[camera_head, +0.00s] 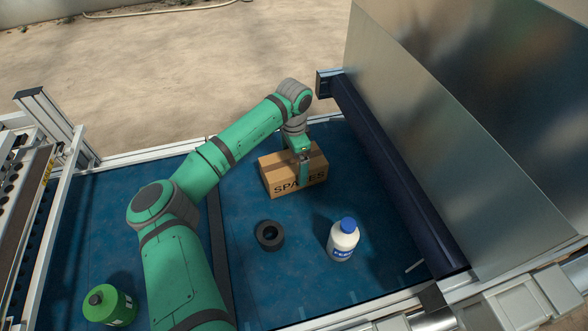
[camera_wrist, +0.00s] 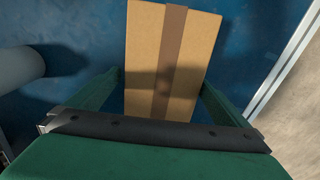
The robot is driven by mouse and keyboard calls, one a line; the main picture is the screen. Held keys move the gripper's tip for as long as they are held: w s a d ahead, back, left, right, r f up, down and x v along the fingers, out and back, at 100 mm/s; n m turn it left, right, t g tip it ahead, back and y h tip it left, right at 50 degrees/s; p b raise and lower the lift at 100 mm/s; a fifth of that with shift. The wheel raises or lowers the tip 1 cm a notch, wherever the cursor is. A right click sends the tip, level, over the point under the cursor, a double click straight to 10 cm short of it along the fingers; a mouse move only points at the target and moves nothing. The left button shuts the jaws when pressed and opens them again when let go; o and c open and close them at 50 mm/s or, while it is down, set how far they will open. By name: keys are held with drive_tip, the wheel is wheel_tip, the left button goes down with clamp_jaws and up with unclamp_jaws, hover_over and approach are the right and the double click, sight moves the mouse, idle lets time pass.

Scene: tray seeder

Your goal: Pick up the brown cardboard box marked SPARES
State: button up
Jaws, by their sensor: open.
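The brown cardboard box (camera_head: 279,186) lettered SPARES lies on the blue surface below my gripper (camera_head: 304,168). One green finger stands in front of the box's lettered face and covers part of the word. In the wrist view the box (camera_wrist: 150,50) shows its top with a darker tape strip down the middle. My gripper (camera_wrist: 160,95) is open there, with one green finger on each side of the box. A gap shows at the left finger; I cannot tell whether the right one touches.
A black ring (camera_head: 269,235) and a white bottle with a blue cap (camera_head: 343,240) stand nearer on the blue surface (camera_head: 300,285). A green canister (camera_head: 109,306) is at the lower left. A dark roller (camera_head: 400,180) and metal panel (camera_head: 440,130) bound the right side.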

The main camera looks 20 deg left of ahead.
drive_tip(key=f, duration=0.5)
drive_tip(key=shift+w+a, duration=0.15)
drive_tip(key=shift+a, duration=0.05)
drive_tip(key=c, duration=1.3)
